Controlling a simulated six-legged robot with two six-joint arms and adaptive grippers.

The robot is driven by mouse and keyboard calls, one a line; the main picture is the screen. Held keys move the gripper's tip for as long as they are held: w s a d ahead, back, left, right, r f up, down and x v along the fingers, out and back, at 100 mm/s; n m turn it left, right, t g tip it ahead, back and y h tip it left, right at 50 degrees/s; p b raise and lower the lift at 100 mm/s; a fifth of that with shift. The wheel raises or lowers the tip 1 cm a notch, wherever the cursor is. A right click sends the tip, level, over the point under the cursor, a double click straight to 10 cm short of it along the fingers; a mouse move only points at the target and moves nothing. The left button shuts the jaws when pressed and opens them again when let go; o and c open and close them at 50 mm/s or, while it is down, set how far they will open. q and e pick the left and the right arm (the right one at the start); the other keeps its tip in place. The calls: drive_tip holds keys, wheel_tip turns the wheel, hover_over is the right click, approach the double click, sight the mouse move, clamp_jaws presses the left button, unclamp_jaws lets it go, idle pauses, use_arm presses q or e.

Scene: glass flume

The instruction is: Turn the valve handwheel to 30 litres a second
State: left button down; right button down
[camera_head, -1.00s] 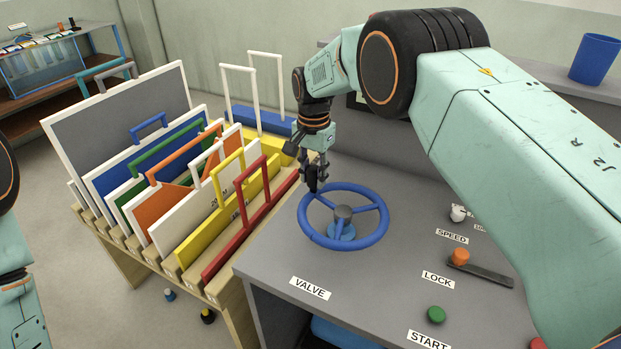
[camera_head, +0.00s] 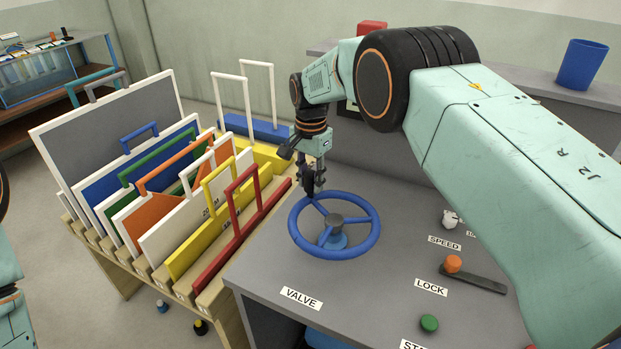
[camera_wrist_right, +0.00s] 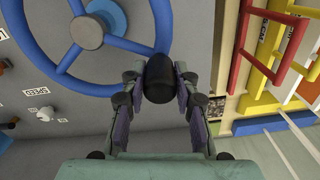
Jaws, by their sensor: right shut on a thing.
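The blue valve handwheel (camera_head: 372,240) lies flat above the grey bench top, above the VALVE label (camera_head: 301,298). It has blue spokes and a grey hub. My right gripper (camera_head: 312,188) is at the wheel's far left rim. In the right wrist view its fingers (camera_wrist_right: 168,95) are closed on both sides of a black rounded knob (camera_wrist_right: 160,72) beside the rim (camera_wrist_right: 98,85). How the knob joins the rim is hidden. My left gripper is out of view; only part of its arm shows at the left edge. No flow reading can be seen.
An orange LOCK knob (camera_head: 453,263), a white SPEED knob (camera_head: 450,218) and a green button (camera_head: 429,323) are right of the wheel. A wooden rack (camera_head: 160,275) of coloured framed panels stands close on the left. A blue cup (camera_head: 581,65) is on the back ledge.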

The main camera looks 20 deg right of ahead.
drive_tip(key=c, duration=1)
unclamp_jaws()
drive_tip(key=shift+r, duration=0.1)
wheel_tip(320, 180, up, 12)
drive_tip(key=shift+f, duration=0.1)
